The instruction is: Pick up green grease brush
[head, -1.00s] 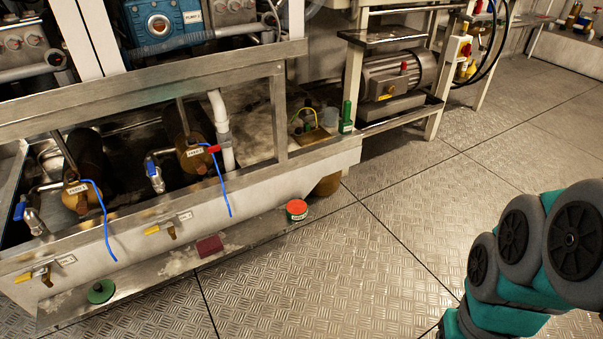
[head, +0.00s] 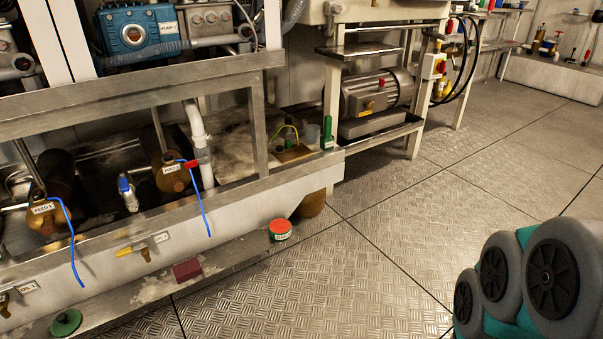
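An upright green object (head: 327,132) with a pale label stands at the right end of the low metal frame, left of the motor. It may be the green grease brush, but its bristles cannot be made out. A flat round green object (head: 65,322) lies on the low ledge at lower left; its kind is unclear. My gripper is out of view. Only teal and grey links of my arm show at lower right, well apart from both green objects.
A red-topped can (head: 280,229) and a dark red block (head: 187,270) sit on the low ledge (head: 230,255). An electric motor (head: 376,92) stands on a rack. A far bench (head: 560,75) holds bottles and tools. The plated floor (head: 390,220) is clear in the middle.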

